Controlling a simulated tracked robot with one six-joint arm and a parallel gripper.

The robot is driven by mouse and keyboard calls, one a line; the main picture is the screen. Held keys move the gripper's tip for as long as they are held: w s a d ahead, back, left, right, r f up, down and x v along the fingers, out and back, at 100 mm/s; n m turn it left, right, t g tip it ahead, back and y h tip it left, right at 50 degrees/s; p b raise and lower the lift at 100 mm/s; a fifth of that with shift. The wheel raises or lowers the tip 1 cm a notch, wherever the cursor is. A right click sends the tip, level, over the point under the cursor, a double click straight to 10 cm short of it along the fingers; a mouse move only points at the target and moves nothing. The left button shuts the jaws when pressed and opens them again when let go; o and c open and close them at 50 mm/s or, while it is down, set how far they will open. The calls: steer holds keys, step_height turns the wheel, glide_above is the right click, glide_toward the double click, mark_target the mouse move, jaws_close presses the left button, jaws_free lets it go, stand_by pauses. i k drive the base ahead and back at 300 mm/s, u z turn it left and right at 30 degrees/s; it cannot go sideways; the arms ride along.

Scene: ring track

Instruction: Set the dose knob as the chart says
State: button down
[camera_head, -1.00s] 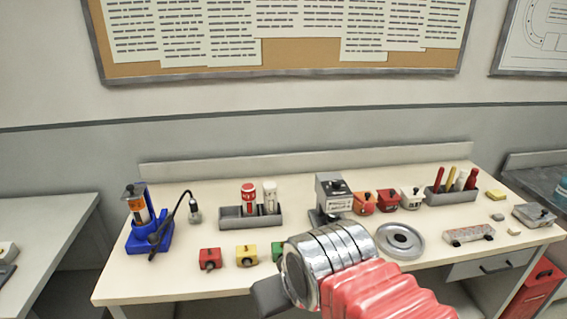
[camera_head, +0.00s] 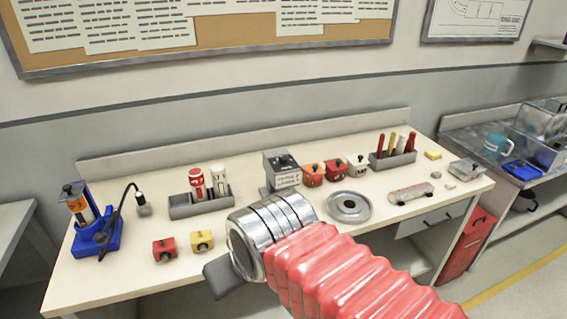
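A grey device (camera_head: 282,172) with a dark knob on top and a small printed label stands at the back middle of the bench; I cannot tell if this is the dose knob. A blue device (camera_head: 97,232) with an orange-banded cylinder and a dark top knob stands at the left end. Pinned sheets (camera_head: 130,25) hang on the corkboard, their text too small to read. My gripper (camera_head: 222,276) shows only as a dark grey part past my chrome and red arm, over the bench's front, apart from both devices. Its fingers are mostly hidden.
The bench (camera_head: 120,285) also holds a red block (camera_head: 164,250), a yellow block (camera_head: 202,240), a bottle rack (camera_head: 187,210), a round grey dish (camera_head: 348,206) and a tool holder (camera_head: 391,162). A steel side bench (camera_head: 465,146) stands at right. Floor shows at lower right.

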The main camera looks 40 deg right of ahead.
mark_target(282, 158)
steer(key=k, duration=0.65)
steer(key=z, duration=0.5)
steer(key=i, duration=1.25)
